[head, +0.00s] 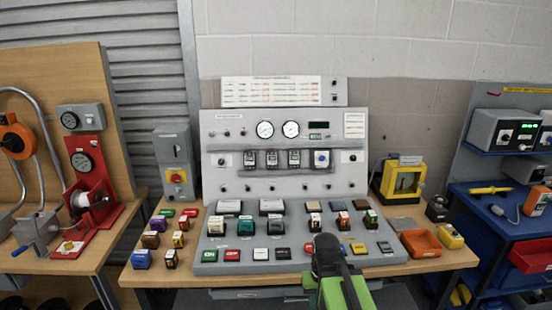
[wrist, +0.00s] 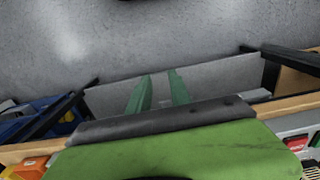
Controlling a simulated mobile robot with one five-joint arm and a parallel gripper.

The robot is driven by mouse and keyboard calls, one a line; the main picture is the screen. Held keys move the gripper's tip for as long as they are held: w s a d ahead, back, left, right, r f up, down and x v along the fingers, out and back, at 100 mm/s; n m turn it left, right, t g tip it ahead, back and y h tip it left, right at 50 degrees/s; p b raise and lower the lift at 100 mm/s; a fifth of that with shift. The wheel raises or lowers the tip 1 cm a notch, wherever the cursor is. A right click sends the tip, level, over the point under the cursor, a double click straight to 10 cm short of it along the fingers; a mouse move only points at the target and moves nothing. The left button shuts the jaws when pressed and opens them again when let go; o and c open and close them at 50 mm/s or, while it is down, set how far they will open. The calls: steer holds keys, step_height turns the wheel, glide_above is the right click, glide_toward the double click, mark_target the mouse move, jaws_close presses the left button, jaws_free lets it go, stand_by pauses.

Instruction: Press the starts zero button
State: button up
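The grey control desk (head: 285,268) stands on a wooden table and carries rows of small push buttons and switches. A green ON button (head: 209,256), a red button (head: 232,255) and a black one (head: 283,253) lie along its front row. Labels are too small to read, so I cannot tell which button is starts zero. My gripper (head: 328,250) is at the front right of the desk in the head view and hides part of the front row. In the wrist view its two green fingers (wrist: 160,80) are apart with nothing between them.
An upright panel with gauges (head: 285,160) rises behind the desk. Loose coloured blocks (head: 151,240) lie left. A blue cart (head: 505,225) is at right.

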jaws_close()
stand_by(1.4)
